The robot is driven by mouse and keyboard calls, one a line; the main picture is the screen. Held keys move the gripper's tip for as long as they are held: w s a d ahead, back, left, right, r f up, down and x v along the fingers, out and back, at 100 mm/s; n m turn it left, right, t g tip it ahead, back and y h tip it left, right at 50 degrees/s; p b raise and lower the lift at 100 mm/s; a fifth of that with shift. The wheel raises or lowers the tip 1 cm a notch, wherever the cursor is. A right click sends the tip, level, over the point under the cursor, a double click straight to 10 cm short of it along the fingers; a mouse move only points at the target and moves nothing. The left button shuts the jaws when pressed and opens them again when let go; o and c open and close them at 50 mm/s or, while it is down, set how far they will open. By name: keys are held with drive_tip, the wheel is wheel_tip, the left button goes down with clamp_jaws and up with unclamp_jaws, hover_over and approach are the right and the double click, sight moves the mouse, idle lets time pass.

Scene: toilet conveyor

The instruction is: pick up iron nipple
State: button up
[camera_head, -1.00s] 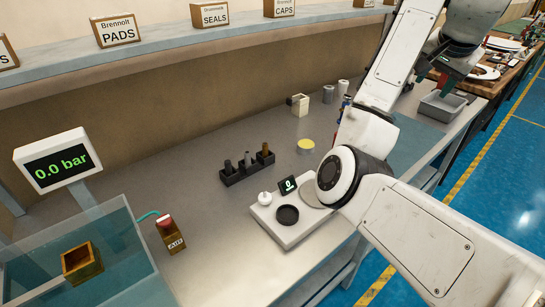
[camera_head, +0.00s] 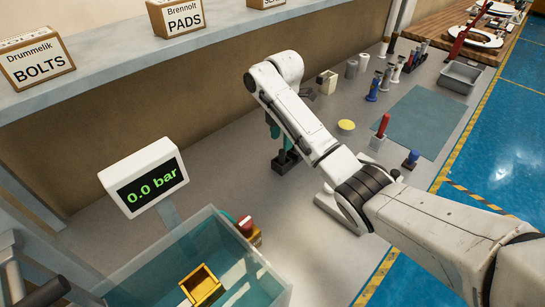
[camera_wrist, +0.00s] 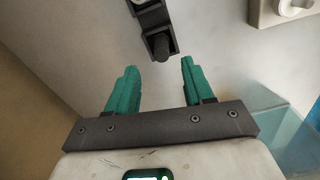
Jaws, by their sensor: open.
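A black rack (camera_wrist: 152,18) stands on the grey bench and is cut off by the top edge of the wrist view. A dark upright nipple, which looks like the iron nipple (camera_wrist: 161,46), sits in its nearest slot. My gripper (camera_wrist: 159,66) is open and empty, its two teal fingers pointing towards the rack. The nipple lies just beyond the fingertips, between their lines. In the head view my gripper is small and partly hidden by my arm beside the rack (camera_head: 288,161). The nipples cannot be made out there.
A clear-walled water tank (camera_head: 185,245) with a brass block (camera_head: 201,284) stands at the near left, with a 0.0 bar display (camera_head: 146,182) behind it. A white device (camera_wrist: 283,12) lies right of the rack.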

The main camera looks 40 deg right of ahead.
sight(282, 152)
wheel_tip(282, 152, down, 7)
drive_tip(key=shift+s+d+r+p, duration=0.1)
drive_tip(key=shift+s+r+p, duration=0.1)
drive_tip(key=shift+p, duration=0.5)
clamp_jaws()
